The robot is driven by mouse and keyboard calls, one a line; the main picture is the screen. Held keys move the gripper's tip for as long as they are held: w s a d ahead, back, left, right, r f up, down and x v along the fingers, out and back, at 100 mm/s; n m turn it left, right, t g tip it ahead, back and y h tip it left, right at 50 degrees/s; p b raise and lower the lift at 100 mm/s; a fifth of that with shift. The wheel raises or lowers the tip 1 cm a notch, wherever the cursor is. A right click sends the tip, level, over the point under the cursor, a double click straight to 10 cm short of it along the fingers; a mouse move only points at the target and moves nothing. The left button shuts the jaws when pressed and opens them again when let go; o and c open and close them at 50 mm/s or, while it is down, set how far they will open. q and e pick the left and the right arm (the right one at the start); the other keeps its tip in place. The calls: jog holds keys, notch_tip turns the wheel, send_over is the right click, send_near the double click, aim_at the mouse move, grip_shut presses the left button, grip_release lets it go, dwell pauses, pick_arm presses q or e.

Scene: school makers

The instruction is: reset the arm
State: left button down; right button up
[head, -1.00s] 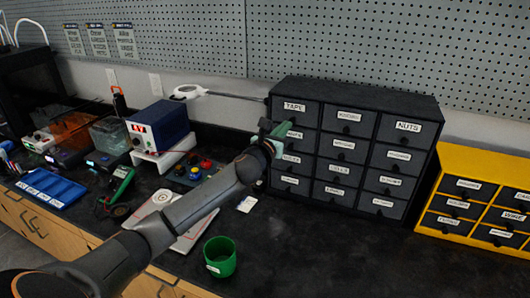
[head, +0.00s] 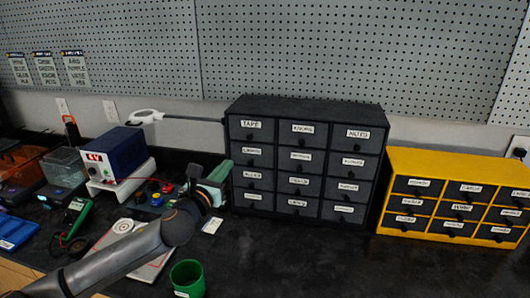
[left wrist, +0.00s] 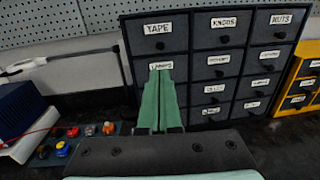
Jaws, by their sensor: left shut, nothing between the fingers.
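My left arm comes in from the lower left of the head view. Its green-fingered left gripper (head: 222,170) is beside the left side of the black drawer cabinet (head: 302,218). In the left wrist view the two green fingers (left wrist: 160,100) lie together, shut and empty, in front of the drawers below the TAPE drawer. They partly cover the left column of drawers. All the cabinet's drawers that I can see look closed. My right gripper is not in view.
A yellow drawer cabinet (head: 383,212) stands to the right. A green cup (head: 187,279) stands at the front, near my arm. A blue power supply box (head: 113,154) and a button panel (head: 150,196) are to the left. The black counter (head: 310,262) is clear at front right.

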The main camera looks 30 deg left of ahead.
pick_arm(q)
jog(key=s+d+f+n+g, duration=0.4)
jog(key=s+f+n, duration=0.3)
jog(key=f+n, duration=0.2)
jog(key=s+d+f+n+g, duration=0.4)
jog(key=s+f+n, duration=0.3)
jog(key=f+n, duration=0.25)
jog(key=s+d+f+n+g+h, duration=0.1)
jog(key=s+d+f+n+g, duration=0.25)
jog(key=s+n, duration=0.45)
jog(key=s+d+f+n+g+h, duration=0.25)
jog(key=s+d+f+n, duration=0.2)
jog(key=s, duration=0.55)
jog(key=w+d+f+t, duration=0.2)
jog(key=f, duration=0.3)
jog(key=w+d+f+n+t+h, duration=0.1)
jog(key=w+d+f+t, duration=0.1)
jog(key=f, duration=0.3)
jog(key=shift+f+t, duration=0.15)
jog(key=shift+t, duration=0.45)
jog(key=shift+h, duration=0.25)
